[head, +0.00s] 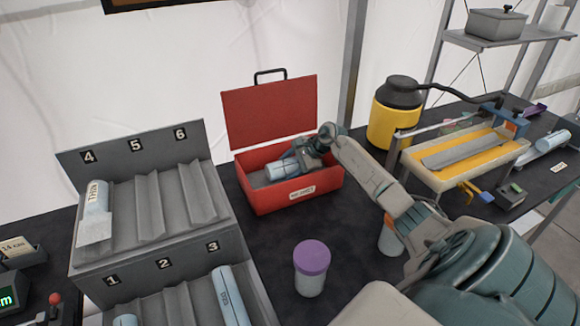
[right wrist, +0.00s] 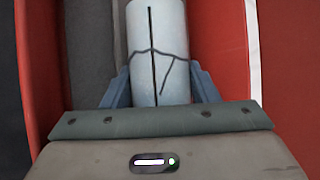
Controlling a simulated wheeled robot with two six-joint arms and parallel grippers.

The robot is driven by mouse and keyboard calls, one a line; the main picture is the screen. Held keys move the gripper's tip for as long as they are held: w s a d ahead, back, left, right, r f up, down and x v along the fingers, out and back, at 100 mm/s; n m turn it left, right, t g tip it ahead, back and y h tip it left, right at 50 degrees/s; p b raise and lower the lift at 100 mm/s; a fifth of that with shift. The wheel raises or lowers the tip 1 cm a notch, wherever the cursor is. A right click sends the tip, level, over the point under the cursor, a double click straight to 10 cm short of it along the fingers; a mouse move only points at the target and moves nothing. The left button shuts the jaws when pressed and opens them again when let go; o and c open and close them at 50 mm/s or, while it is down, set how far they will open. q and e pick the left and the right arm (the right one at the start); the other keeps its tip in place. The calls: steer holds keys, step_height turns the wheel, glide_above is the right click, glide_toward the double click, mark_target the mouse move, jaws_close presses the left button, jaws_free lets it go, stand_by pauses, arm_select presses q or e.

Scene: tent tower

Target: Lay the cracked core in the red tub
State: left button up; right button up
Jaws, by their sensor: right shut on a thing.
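The red tub (head: 270,196) stands open on the dark table in the head view, with its lid (head: 270,112) raised at the back and a label on its front. My right gripper (head: 298,164) reaches into it from the right. It is shut on the cracked core (head: 281,170), a pale cylinder lying low inside the tub walls. In the right wrist view the core (right wrist: 158,50) shows a black lengthwise line and branching dark cracks between the fingers. Red tub walls show on both sides. I cannot tell whether the core touches the tub floor. My left gripper is not in view.
A grey numbered rack (head: 150,237) with several pale cores stands at left. A purple-lidded jar (head: 311,267) stands in front of the tub. A yellow canister (head: 394,115) and a yellow tray (head: 465,152) are at right.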

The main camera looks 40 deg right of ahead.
steer(key=shift+s+a+f, duration=0.1)
steer(key=shift+s+f, duration=0.1)
steer(key=shift+f, duration=0.25)
steer(key=shift+s+a+f, duration=0.1)
steer(key=shift+s+f, duration=0.05)
steer(key=shift+f, duration=0.25)
steer(key=o, duration=1.3)
steer(key=shift+s+d+r+b, duration=0.1)
steer(key=shift+d+r+b, duration=0.35)
steer(key=shift+b, duration=0.2)
steer(key=shift+o, duration=0.8)
steer(key=b+v, duration=0.1)
steer(key=v, duration=0.2)
steer(key=shift+d+r, duration=0.1)
steer(key=b+v, duration=0.2)
steer(key=v, duration=0.5)
steer(key=shift+a+r, duration=0.3)
steer(key=shift+r, duration=0.3)
